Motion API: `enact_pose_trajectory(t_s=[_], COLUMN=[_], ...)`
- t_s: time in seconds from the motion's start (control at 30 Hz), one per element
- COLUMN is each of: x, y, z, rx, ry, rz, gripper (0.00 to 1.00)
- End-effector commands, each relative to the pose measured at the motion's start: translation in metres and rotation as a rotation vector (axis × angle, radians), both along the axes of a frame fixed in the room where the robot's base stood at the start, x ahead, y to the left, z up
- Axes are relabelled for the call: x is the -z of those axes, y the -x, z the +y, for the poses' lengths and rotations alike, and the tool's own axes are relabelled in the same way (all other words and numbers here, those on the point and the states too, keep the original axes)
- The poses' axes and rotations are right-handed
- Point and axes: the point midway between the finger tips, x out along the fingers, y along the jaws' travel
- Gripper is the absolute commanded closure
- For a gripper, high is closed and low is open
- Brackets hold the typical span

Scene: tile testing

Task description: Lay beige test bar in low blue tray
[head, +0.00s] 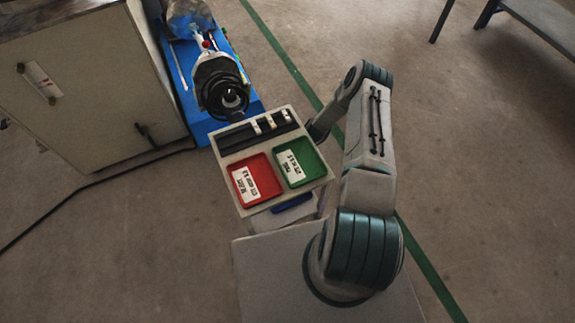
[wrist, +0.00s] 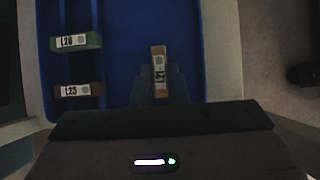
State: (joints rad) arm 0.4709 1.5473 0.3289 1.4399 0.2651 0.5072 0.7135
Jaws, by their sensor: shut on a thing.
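The beige test bar (wrist: 159,58) shows in the wrist view with a white label on its upper face. My gripper (wrist: 160,84) is shut on its near end, and the bar points away from my gripper. The bar is over the bare right part of the low blue tray (wrist: 125,30). I cannot tell whether it touches the tray floor. A green bar (wrist: 77,41) and a brown bar (wrist: 79,89), both labelled, lie crosswise in the tray's left part. In the head view my gripper is hidden behind the rack.
In the head view, a grey rack (head: 240,201) holds a red tray (head: 266,172), a green tray (head: 308,155) and dark slots with pale pieces. A blue machine (head: 188,95) stands behind it, and a grey cabinet (head: 95,85) at left.

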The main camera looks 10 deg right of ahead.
Motion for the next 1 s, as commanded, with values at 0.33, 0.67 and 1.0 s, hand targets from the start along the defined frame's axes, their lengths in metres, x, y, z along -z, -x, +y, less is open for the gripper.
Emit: enact_pose_trajectory(t_s=[0.33, 0.67, 1.0], x=[-0.001, -0.021, -0.022], y=[0.000, -0.001, -0.017], z=[0.000, -0.001, -0.080], rx=[0.000, 0.001, 0.003], ry=[0.000, 0.001, 0.002], rz=[0.000, -0.001, -0.002], gripper=[0.65, 0.65, 0.65])
